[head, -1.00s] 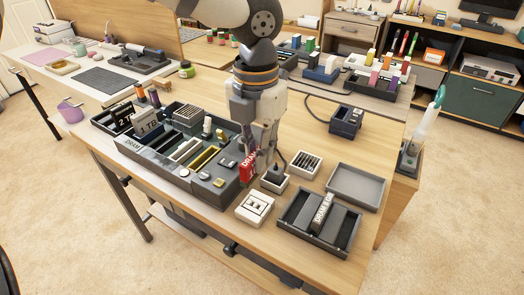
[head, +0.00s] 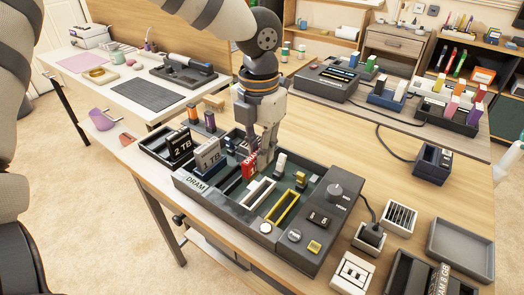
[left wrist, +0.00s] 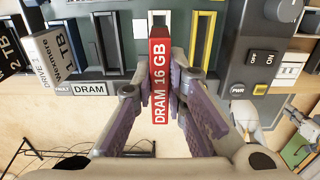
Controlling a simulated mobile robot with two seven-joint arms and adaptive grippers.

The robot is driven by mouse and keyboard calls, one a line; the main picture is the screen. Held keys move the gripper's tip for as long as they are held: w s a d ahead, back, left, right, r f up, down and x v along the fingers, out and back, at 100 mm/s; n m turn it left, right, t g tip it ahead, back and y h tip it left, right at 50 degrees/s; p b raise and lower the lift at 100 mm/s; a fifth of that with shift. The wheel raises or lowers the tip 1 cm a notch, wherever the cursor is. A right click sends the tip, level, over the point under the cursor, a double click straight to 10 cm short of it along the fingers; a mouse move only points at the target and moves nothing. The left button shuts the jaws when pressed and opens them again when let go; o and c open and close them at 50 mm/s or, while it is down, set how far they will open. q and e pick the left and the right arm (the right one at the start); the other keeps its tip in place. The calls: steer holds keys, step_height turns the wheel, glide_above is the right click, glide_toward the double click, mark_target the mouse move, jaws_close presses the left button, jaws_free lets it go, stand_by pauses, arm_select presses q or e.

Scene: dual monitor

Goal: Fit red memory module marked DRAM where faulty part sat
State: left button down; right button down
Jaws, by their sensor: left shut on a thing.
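My left gripper (head: 254,160) is shut on the red memory module (head: 250,163). In the left wrist view the module (left wrist: 160,80) reads DRAM 16 GB and stands out between the gripper's fingers (left wrist: 160,90). The gripper holds it above the dark green board unit (head: 190,196), which has a DRAM label. The unit has dark slots, a white-framed slot (head: 258,192) and a yellow-framed slot (head: 285,208).
Drive blocks marked 2 TB (head: 181,148) and 1 TB (head: 208,158) stand left of the module. A module marked DRAM 8 GB (head: 440,280) lies in a dark tray at lower right.

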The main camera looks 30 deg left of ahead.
arm_select(q)
steer(key=shift+a, duration=0.15)
steer(key=shift+d, duration=0.2)
steer(key=shift+f, duration=2.9)
